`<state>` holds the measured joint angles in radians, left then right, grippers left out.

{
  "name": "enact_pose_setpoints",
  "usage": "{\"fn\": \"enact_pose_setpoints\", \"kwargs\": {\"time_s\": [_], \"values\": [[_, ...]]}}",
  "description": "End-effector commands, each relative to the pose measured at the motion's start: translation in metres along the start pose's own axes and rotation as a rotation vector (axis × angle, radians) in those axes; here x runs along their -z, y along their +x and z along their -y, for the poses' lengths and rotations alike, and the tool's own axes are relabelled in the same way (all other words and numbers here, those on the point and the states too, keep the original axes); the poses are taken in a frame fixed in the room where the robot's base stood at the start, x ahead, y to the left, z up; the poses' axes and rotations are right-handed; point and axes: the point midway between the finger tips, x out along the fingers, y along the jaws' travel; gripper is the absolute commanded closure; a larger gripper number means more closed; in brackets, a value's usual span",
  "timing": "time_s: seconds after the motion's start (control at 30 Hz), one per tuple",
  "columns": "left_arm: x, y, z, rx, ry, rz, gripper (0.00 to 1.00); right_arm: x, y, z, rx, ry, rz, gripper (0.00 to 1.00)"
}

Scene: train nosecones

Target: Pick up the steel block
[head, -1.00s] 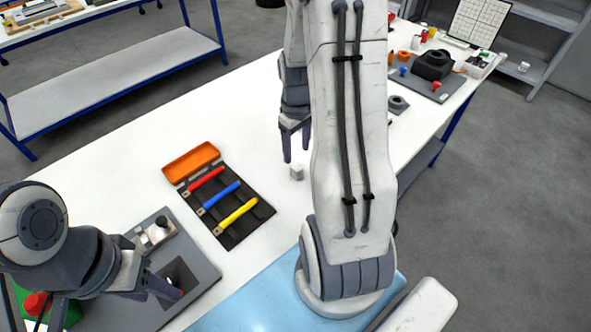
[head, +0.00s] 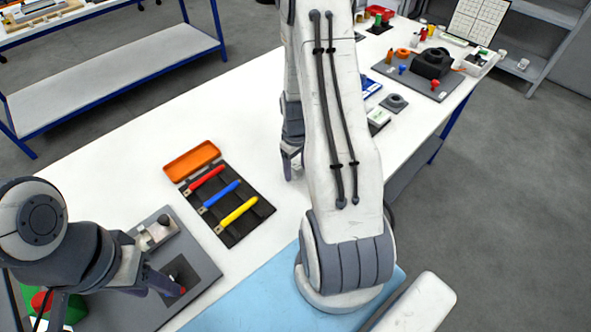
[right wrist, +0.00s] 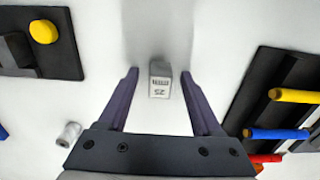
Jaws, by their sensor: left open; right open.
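The steel block (right wrist: 160,86) is a small grey block whose light face is marked "25 mm". In the right wrist view it stands on the white table between the two fingertips of my right gripper (right wrist: 160,75), with a gap on each side. In the head view my right gripper (head: 292,172) points down at the table and the block is hidden behind it. The right gripper is open and empty. My left gripper (head: 168,286) is open, low over the grey board at the lower left.
A black tool tray (head: 250,222) with red, blue and yellow handles lies left of my right gripper. The right wrist view also shows a small grey cylinder (right wrist: 69,134) and a black fixture with a yellow knob (right wrist: 43,32). A blue mat (head: 245,290) lies at the front.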

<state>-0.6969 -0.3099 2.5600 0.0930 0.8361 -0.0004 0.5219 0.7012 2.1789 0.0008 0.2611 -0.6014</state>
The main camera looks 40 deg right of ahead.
Motion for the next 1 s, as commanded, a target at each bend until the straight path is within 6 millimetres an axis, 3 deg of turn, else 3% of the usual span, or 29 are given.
{"fn": "enact_pose_setpoints", "kwargs": {"time_s": [0.07, 0.2, 0.23, 0.67, 0.87, 1.0], "values": [[0.000, 0.000, 0.000, 0.000, 0.000, 0.000, 0.50, 0.000, 0.000, 0.000, 0.000, 0.000, 0.000, 0.38], [0.000, 0.000, 0.000, 0.000, 0.000, 0.000, 0.50, 0.000, 0.000, 0.000, 0.000, 0.000, 0.000, 0.91], [0.000, 0.000, 0.000, 0.000, 0.000, 0.000, 0.50, 0.000, 0.000, 0.000, 0.000, 0.000, 0.000, 1.00], [0.000, 0.001, 0.000, 0.000, 0.000, 0.000, 0.50, 0.000, -0.003, 0.000, -0.001, 0.000, -0.001, 1.00], [0.000, 0.005, 0.000, 0.000, 0.000, 0.000, 0.50, 0.001, -0.021, -0.001, -0.003, 0.000, -0.004, 1.00], [-0.001, 0.010, 0.001, 0.000, 0.000, 0.000, 0.50, 0.000, -0.045, -0.006, -0.005, 0.005, -0.006, 1.00]]}}
